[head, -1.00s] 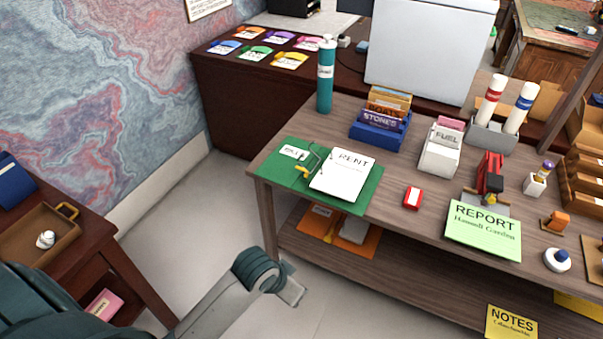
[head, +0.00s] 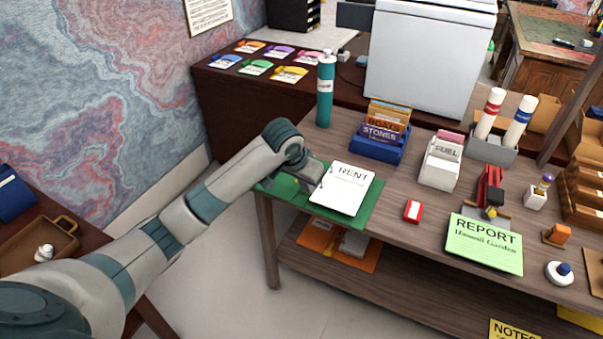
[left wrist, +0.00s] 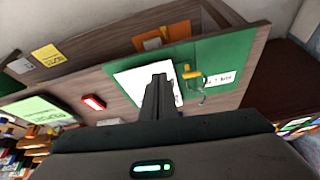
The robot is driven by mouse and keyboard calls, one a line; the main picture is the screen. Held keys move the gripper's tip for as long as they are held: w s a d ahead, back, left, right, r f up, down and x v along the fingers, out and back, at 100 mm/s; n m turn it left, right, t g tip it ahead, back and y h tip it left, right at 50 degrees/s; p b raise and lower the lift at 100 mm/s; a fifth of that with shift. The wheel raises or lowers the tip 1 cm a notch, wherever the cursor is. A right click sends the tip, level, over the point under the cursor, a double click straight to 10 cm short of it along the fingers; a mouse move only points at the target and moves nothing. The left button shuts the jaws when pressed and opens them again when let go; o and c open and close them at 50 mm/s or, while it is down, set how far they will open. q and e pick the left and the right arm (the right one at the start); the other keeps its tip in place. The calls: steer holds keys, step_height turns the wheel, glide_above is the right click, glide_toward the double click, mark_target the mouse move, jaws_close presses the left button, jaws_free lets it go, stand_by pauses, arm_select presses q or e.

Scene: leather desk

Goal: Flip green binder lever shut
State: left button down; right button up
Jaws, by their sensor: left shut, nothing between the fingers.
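The green binder (head: 368,207) lies open on the near left corner of the wooden table. A white RENT sheet (head: 343,190) rests on its right side. I cannot tell whether the fingers touch the lever. My right gripper is not in view.
A teal bottle (head: 325,92), a blue file box (head: 379,145) and a white FUEL box (head: 440,165) stand behind the binder. A red-and-white block (head: 412,211) and a green REPORT card (head: 486,243) lie to the right. The tabletop between binder and block is bare.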

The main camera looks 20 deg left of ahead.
arm_select(q)
steer(key=w+a+r+n, duration=0.1)
steer(key=w+a+r, duration=0.4)
steer(key=r, duration=0.3)
steer(key=shift+w+a+r+y, duration=0.15)
steer(key=shift+w+r+y, duration=0.1)
steer(key=shift+w+y, duration=0.1)
steer(key=shift+f, duration=0.1)
steer(key=p+x, duration=0.2)
steer(key=x, duration=0.7)
steer(key=shift+w+f, duration=0.15)
steer(key=shift+w, duration=0.05)
steer(key=shift+s+f+p, duration=0.2)
steer(key=shift+f+p, duration=0.15)
steer(key=shift+p, duration=0.1)
steer(key=shift+s+f+p, duration=0.65)
steer(key=shift+s+f, duration=0.25)
steer(key=shift+s, duration=0.3)
steer(key=shift+f, duration=0.2)
steer(key=shift+s+t, duration=0.3)
